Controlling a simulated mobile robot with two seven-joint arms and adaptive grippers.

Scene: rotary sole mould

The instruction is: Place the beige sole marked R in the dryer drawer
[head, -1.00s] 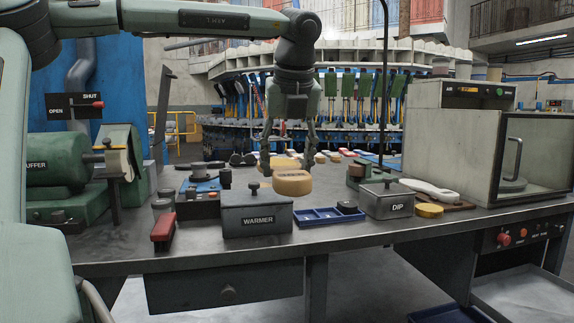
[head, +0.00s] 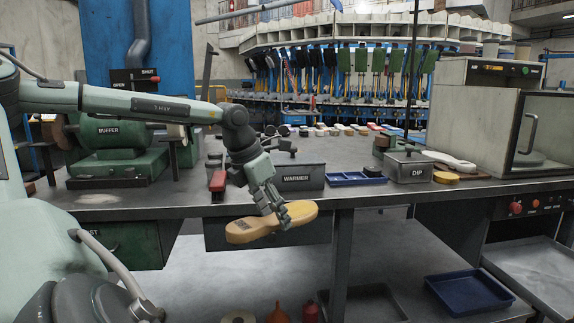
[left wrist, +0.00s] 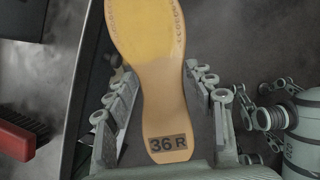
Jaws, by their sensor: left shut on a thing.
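The beige sole (head: 272,222) is in my left gripper (head: 273,212), which is shut on it in front of the bench's front edge. It lies roughly flat, with its toe to the right in the head view. In the left wrist view the sole (left wrist: 151,65) shows the label "36 R" at its heel, and the fingers (left wrist: 160,110) lie along both sides. Linked grey parts at the right of that view look like my right gripper (left wrist: 265,115); its opening is unclear. A grey cabinet with a glass door (head: 545,135) stands at right, with a pulled-out metal drawer (head: 530,262) below it.
The bench (head: 385,195) carries a WARMER box (head: 297,179), a blue tray (head: 345,180), a DIP box (head: 417,174), a red-handled tool (head: 217,181) and the green buffer (head: 110,145). A closed bench drawer (head: 220,240) is behind the sole. A blue bin (head: 468,293) sits low at right.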

